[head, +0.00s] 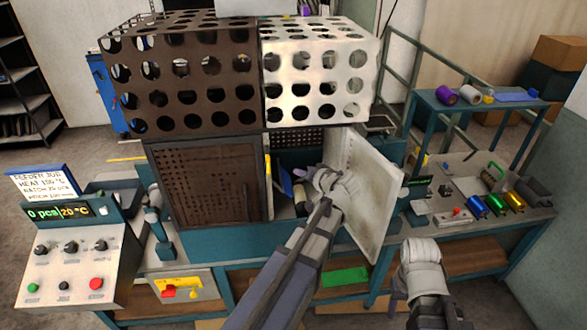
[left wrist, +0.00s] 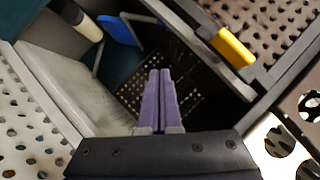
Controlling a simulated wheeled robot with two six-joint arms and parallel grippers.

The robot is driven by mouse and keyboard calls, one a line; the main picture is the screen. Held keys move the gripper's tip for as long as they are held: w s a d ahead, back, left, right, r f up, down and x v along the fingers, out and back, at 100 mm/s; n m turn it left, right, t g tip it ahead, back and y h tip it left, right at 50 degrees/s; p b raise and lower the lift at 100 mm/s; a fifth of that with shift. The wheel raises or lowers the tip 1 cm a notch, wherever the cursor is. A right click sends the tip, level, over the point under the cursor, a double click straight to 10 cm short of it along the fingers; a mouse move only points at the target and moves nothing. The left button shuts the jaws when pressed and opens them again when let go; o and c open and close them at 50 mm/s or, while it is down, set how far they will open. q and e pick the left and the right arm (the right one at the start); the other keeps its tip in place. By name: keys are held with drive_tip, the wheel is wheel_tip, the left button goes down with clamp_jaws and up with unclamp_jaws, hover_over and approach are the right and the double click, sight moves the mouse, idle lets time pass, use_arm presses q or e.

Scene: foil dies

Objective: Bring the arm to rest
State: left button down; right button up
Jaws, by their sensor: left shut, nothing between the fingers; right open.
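My left gripper (head: 308,173) reaches into the open right-hand bay of the machine cabinet, beside the open white door (head: 370,190). In the left wrist view its two purple fingers (left wrist: 160,98) are together with nothing between them. A perforated dark panel (left wrist: 182,85) shows behind the fingers. My right gripper (head: 396,295) hangs low in front of the bench, to the right of the door. Only a little of its fingers shows, below the pale wrist, and they hold nothing that I can see.
A brown perforated door (head: 205,185) closes the left bay. A black-and-cream handle (left wrist: 82,22) and a blue piece (left wrist: 120,30) are near the left fingers. A yellow handle (left wrist: 233,47) is on the other side. Foil rolls (head: 492,205) lie on the right bench. A control panel (head: 70,265) stands left.

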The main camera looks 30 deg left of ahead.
use_arm(q)
drive_tip(key=shift+s+d+r, duration=0.1)
drive_tip(key=shift+s+d, duration=0.05)
drive_tip(key=shift+d, duration=0.1)
drive_tip(key=s+d+f+m+g+h+b, duration=0.3)
drive_tip(key=s+d+f+h+b, duration=0.2)
drive_tip(key=s+d+f, duration=0.6)
drive_tip(key=s+d+f+m+g+h+b, duration=0.3)
drive_tip(key=s+d+f, duration=0.8)
drive_tip(key=d, duration=0.4)
drive_tip(key=shift+s+g+h+b, duration=0.4)
drive_tip(key=shift+h+b, duration=0.5)
drive_tip(key=shift+b, duration=0.1)
